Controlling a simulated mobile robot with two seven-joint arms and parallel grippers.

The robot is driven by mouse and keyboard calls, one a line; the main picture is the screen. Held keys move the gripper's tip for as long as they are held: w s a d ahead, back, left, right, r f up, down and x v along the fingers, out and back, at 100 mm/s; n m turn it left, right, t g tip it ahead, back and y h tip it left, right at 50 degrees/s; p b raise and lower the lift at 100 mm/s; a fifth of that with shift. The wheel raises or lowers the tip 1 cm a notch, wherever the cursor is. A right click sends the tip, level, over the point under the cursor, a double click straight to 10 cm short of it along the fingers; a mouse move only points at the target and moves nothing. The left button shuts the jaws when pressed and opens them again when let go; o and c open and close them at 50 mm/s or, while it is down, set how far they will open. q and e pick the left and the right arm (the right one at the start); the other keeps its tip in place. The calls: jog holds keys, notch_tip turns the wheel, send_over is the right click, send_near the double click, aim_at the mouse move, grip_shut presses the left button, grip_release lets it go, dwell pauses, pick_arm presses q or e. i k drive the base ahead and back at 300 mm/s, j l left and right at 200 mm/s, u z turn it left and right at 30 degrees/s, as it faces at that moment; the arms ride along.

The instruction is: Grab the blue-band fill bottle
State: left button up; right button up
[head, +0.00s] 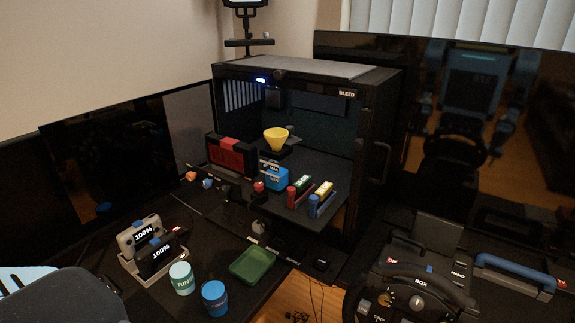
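Two short upright cylinders stand at the front of the shelf in the open black cabinet. One is blue (314,206) and the other is red (292,196). They are small, and I cannot tell for sure whether the blue one is the blue-band fill bottle. A blue jar (215,299) with an unreadable label stands on the dark table at the bottom, beside a pale green jar (181,278) marked RINSE.
A green tray (252,266) lies in front. Two devices (148,244) reading 100% stand left. A black wheel unit (420,290) fills the lower right.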

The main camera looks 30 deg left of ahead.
aim_at(213, 290)
jog(key=u, duration=1.6)
